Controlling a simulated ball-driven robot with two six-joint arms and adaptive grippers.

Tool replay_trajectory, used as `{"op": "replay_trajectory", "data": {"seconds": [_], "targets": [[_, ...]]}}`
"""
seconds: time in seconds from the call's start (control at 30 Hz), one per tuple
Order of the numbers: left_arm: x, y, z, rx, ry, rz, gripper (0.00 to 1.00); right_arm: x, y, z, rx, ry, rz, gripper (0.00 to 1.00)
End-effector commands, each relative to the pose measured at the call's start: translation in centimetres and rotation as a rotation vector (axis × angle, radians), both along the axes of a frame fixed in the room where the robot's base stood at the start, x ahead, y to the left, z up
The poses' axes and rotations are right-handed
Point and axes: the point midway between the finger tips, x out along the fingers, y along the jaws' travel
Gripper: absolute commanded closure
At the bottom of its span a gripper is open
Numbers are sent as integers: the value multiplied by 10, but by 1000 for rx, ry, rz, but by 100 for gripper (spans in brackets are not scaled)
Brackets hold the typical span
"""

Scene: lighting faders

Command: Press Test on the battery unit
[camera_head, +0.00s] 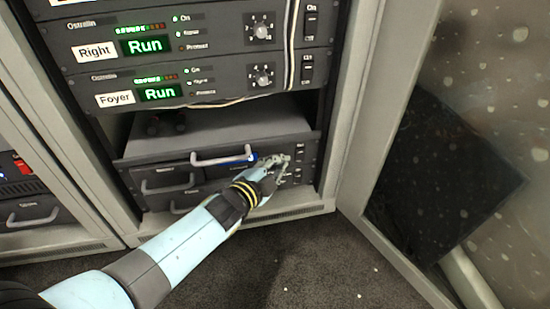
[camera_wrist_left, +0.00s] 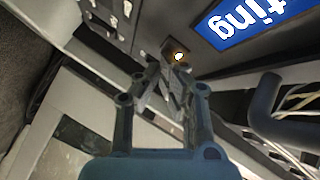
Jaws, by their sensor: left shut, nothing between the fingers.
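The battery unit (camera_head: 222,172) sits low in the rack, with a pale handle and a blue display partly hidden behind my gripper. My left gripper (camera_head: 275,161) is shut and empty, with its fingertips at the right part of the unit's front. In the left wrist view, the gripper's fingertips (camera_wrist_left: 176,66) are at a small round button with a glowing yellow-white centre (camera_wrist_left: 179,57). I cannot tell whether they touch it. The blue display (camera_wrist_left: 247,20) beside it shows the letters "ting", turned over; the rest is cut off. My right gripper is not in view.
Units labelled Right (camera_head: 97,51) and Foyer (camera_head: 115,99) are above, both showing Run. An open cabinet door (camera_head: 400,150) stands at right. A dark handle (camera_wrist_left: 268,105) is close beside the gripper.

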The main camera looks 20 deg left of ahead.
Motion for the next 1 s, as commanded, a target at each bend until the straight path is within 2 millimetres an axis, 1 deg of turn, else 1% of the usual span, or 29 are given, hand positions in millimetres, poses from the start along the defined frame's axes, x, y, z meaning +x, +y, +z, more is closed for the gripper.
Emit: {"op": "replay_trajectory", "data": {"seconds": [0.17, 0.5, 0.8, 1.0], "targets": [[-1, 0, 0, 0, 0, 0, 100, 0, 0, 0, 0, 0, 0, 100], [-12, -8, 0, 0, 0, 0, 100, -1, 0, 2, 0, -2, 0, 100], [-13, -9, 0, 0, 0, 0, 100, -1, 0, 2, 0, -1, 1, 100], [-27, -18, 0, -2, 2, 1, 100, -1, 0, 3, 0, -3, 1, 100]]}}
